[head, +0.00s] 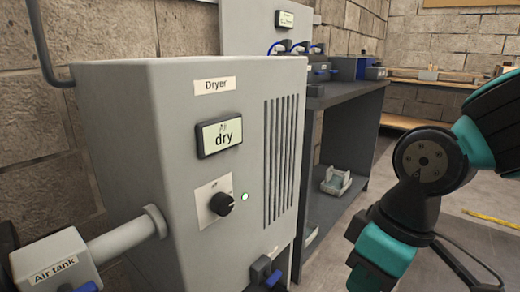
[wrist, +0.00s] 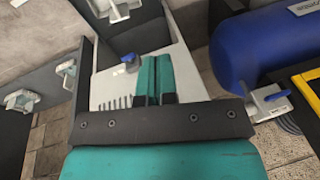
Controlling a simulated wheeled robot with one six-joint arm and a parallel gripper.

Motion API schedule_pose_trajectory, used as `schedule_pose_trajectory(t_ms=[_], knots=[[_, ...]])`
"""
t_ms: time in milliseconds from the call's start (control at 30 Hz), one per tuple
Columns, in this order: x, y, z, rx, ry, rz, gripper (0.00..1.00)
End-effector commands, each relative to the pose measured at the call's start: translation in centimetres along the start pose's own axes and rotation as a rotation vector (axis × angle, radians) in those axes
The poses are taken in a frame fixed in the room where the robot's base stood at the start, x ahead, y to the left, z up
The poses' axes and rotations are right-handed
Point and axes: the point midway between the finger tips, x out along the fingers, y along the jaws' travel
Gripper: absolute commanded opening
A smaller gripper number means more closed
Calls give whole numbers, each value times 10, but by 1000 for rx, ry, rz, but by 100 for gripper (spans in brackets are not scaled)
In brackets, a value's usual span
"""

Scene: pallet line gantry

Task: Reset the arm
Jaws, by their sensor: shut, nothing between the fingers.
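My gripper (wrist: 153,78) shows in the wrist view as two teal fingers lying side by side beyond a black crossbar. It is shut and holds nothing. Behind the fingers is a grey cabinet face with vent slots (wrist: 118,102). In the head view my teal and black arm is bent at the right edge, and my gripper is out of that picture. The arm is in front of the floor, apart from the grey dryer (head: 135,150).
A valve labelled "Air tank" (head: 50,262) is at left. A dark shelf unit (head: 350,125) stands behind. A blue tank (wrist: 255,45) is at right in the wrist view.

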Motion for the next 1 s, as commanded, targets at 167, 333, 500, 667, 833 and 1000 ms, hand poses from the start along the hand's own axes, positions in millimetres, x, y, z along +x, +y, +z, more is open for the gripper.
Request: schedule_pose_trajectory(t_ms=[167, 333, 500, 667, 833, 1000], knots=[[-31, -26, 32, 134, 74, -60, 0], [-70, -39, 35, 168, 83, -81, 0], [-109, -46, 28, 166, 84, -80, 0], [-160, -56, 19, 165, 84, -79, 0], [-225, -68, 8, 164, 84, -79, 0], [-288, -80, -3, 164, 84, -79, 0]])
